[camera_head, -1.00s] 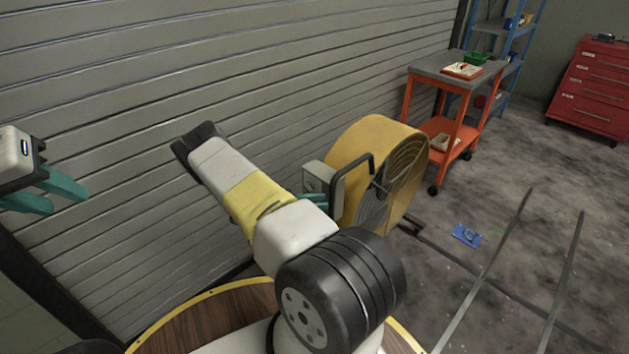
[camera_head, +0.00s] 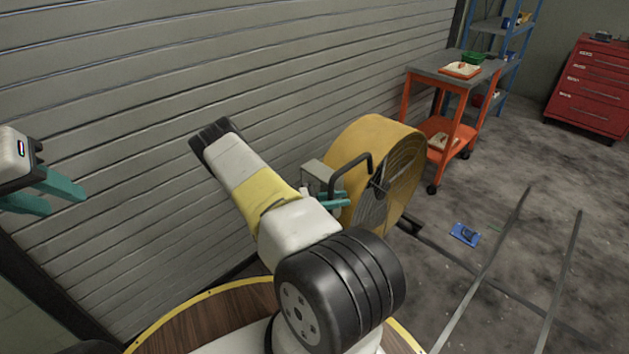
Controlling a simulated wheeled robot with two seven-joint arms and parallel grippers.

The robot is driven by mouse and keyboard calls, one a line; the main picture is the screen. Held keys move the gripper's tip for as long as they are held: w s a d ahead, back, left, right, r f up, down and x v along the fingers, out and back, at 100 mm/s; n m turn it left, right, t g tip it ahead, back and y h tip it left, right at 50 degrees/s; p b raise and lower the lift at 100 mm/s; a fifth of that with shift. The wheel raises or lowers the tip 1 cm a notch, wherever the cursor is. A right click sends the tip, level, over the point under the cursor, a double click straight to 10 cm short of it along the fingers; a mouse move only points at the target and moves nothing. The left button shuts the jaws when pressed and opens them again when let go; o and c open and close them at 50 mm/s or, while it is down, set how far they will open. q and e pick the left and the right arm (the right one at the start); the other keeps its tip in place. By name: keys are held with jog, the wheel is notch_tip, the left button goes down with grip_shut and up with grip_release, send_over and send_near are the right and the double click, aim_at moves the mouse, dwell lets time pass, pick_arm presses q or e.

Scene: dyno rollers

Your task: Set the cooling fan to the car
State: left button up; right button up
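The cooling fan (camera_head: 370,165) is a yellow drum with a dark wire grille, standing on the floor by the shutter wall. It has a black bar handle and a grey box on its near side. My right gripper (camera_head: 345,200) has teal fingers at the handle's lower part, partly hidden behind my own arm; whether the fingers are closed around the handle is unclear. My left gripper (camera_head: 82,196) is at the far left, open and empty, with its teal fingers apart in front of the shutter. No car is in view.
A grey ribbed shutter (camera_head: 200,60) runs behind the fan. An orange cart (camera_head: 455,105) stands beyond it, with a blue shelf (camera_head: 510,45) and red drawer cabinet (camera_head: 590,90) farther back. A blue item (camera_head: 465,234) and dark rails (camera_head: 490,265) lie on the floor at right.

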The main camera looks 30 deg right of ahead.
grip_shut()
dwell(1.2)
